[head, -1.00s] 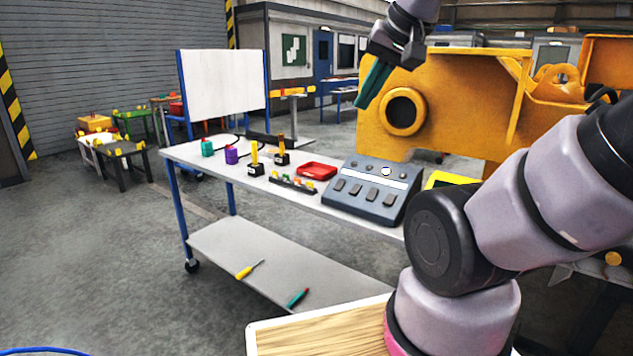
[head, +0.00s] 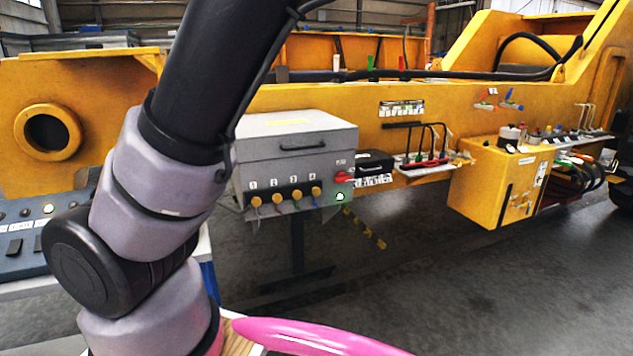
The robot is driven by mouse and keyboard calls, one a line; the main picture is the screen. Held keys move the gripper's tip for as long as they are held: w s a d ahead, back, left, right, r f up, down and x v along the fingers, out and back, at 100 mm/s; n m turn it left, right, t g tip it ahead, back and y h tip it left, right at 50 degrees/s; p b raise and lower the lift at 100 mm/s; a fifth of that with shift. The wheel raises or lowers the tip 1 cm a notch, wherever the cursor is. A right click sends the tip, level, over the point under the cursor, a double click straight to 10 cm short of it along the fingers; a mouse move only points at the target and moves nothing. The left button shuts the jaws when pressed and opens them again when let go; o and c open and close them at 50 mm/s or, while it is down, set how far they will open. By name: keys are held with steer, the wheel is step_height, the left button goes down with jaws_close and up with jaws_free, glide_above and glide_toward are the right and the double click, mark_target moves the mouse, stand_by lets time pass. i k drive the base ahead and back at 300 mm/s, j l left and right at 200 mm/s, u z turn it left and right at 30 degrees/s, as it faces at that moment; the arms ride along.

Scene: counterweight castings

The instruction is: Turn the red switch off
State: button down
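A red switch (head: 343,177) sits on the right part of the front face of a grey metal box (head: 290,155), in the middle of the head view. Its handle appears to lie roughly sideways, but it is too small to read its setting. A small pale green-white light (head: 340,197) shows just below it. My arm rises across the left of the view and leaves it at the top. My gripper is outside the view.
Several yellow knobs (head: 278,198) line the box's lower front. A black case (head: 375,164) sits right of it. A yellow cabinet (head: 495,185) stands further right. The grey control panel (head: 22,240) is at the left edge. Open floor (head: 420,270) lies in front.

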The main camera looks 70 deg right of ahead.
mark_target(342, 177)
steer(key=z, duration=2.8)
steer(key=k+j+z, duration=0.1)
steer(key=j, duration=0.2)
